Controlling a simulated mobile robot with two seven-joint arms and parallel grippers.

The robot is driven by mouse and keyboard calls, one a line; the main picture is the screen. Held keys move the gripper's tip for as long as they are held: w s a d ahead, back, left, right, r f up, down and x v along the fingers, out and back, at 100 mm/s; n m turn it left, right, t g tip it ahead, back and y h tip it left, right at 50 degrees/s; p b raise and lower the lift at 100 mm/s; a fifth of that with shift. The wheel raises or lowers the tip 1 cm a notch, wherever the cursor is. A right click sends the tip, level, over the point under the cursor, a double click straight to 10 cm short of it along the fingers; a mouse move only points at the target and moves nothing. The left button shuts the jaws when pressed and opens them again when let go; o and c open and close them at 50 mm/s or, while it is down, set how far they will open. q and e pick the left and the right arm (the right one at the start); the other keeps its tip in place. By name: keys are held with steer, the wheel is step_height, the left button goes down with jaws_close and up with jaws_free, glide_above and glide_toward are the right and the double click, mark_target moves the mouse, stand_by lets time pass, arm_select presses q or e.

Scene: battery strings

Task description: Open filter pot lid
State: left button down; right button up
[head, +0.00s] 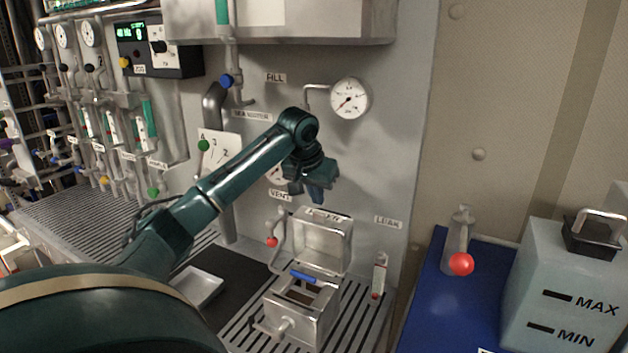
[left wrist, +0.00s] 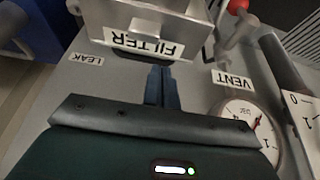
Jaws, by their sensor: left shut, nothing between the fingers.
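The filter pot (head: 305,315) is a metal box on the slatted bench in the head view. Its lid (head: 322,240) stands raised against the back, and the dark inside shows. A blue bar (head: 303,277) lies across the pot's rear edge. My left gripper (head: 318,197) is shut and empty, fingers pointing down, just above the raised lid near the panel. In the left wrist view, the shut fingers (left wrist: 161,85) are close to the FILTER label (left wrist: 147,45), with metal of the pot (left wrist: 150,15) beyond. I cannot tell whether they touch anything. My right gripper is not in view.
A red-knobbed VENT valve (head: 271,242) is left of the lid, and a LEAK fitting (head: 380,275) is right. A white tray (head: 197,287) lies on a black mat. A MAX/MIN tank (head: 560,285) and red-knobbed metal piece (head: 459,245) stand on a blue surface at right.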

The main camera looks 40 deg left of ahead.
arm_select(q)
steer(key=shift+x, duration=1.35)
